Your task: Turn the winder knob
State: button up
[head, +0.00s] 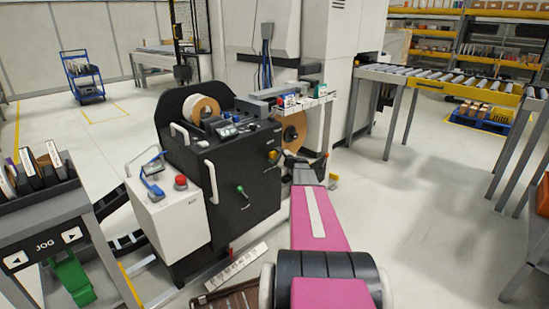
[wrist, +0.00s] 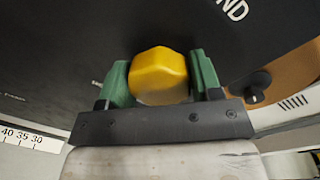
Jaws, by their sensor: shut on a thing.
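The winder knob (wrist: 158,72) is yellow and faceted, and sits on the black machine panel (wrist: 60,60) in the wrist view. My gripper (wrist: 160,78) has its two green fingers on either side of the knob and is shut on it. The knob's underside and finger contact faces are partly hidden. In the head view the knob (head: 273,155) is a small yellow spot on the right part of the black machine front. My pink arm reaches up to it from below right.
A tape roll (head: 294,132) hangs beside the panel at right. A roller conveyor (head: 440,80) stands further right, with open floor before it.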

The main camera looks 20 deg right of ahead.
jog(key=o, duration=0.9)
jog(key=v, duration=1.1)
jog(key=s+a+f+n+g, duration=0.2)
jog(key=s+a+n+g, duration=0.15)
jog(key=a, duration=0.45)
jog(key=s+a+f+n+g, duration=0.2)
jog(key=s+a+n+g, duration=0.15)
jog(key=a, duration=0.55)
jog(key=s+a+f+n+g, duration=0.2)
jog(key=s+a+n, duration=0.15)
jog(key=a, duration=0.45)
jog(key=s+a+n+g+h, duration=0.2)
jog(key=s+a+n, duration=0.1)
jog(key=s, duration=0.3)
jog(key=s+a+f+n+g+h, duration=0.1)
jog(key=s+a+n+g+h, duration=0.1)
jog(key=s+a+n+h, duration=0.1)
jog(key=s+a+n+g+h, duration=0.2)
jog(key=s+n, duration=0.3)
jog(key=s, duration=0.3)
jog(key=shift+s+a+f+g+h, duration=0.25)
jog(key=shift+s+a+g+h, duration=0.05)
jog(key=shift+a, duration=0.3)
